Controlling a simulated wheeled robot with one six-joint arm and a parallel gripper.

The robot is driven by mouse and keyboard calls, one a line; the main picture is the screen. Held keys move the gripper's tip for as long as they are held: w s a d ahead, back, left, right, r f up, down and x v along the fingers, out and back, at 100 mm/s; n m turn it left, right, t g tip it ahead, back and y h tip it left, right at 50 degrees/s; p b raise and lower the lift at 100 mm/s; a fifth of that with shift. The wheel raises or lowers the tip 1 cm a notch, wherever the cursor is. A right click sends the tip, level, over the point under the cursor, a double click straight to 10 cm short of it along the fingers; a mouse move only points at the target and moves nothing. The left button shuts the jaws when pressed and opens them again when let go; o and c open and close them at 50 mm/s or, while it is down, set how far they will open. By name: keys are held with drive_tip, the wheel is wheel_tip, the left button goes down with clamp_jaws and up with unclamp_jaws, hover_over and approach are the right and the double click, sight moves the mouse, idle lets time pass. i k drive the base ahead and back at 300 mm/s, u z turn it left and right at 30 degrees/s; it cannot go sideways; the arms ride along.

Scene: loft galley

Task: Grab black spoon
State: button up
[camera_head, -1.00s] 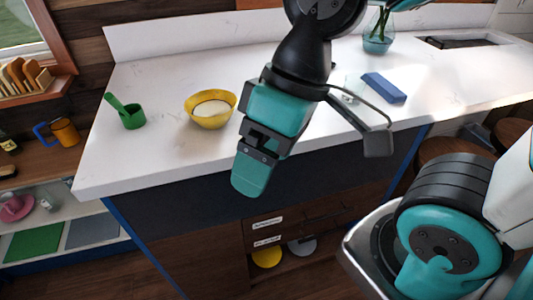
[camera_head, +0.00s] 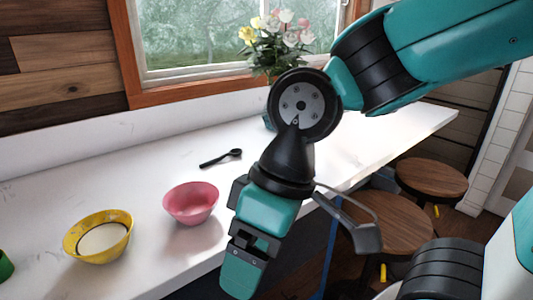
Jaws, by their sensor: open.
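A black spoon (camera_head: 221,158) lies flat on the white counter, behind the pink bowl and left of my arm. Its bowl end points right, toward the window side. My gripper (camera_head: 243,270) hangs in front of the counter's front edge, pointing down, nearer to the camera than the spoon and apart from it. The gripper is open and I see nothing in it. The gap between its fingers is hard to make out from this angle.
A pink bowl (camera_head: 190,203) stands between the spoon and the counter's front edge. A yellow bowl (camera_head: 99,237) with pale contents stands left of it. A flower vase (camera_head: 272,50) is by the window. Wooden stools (camera_head: 432,179) stand at the right. The counter around the spoon is clear.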

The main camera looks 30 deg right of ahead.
sight(237, 152)
drive_tip(key=z, duration=0.3)
drive_tip(key=k, duration=0.5)
drive_tip(key=z, duration=1.55)
drive_tip(key=i, duration=1.35)
drive_tip(key=u, duration=2.05)
drive_tip(key=i, duration=0.5)
drive_tip(key=z, duration=0.05)
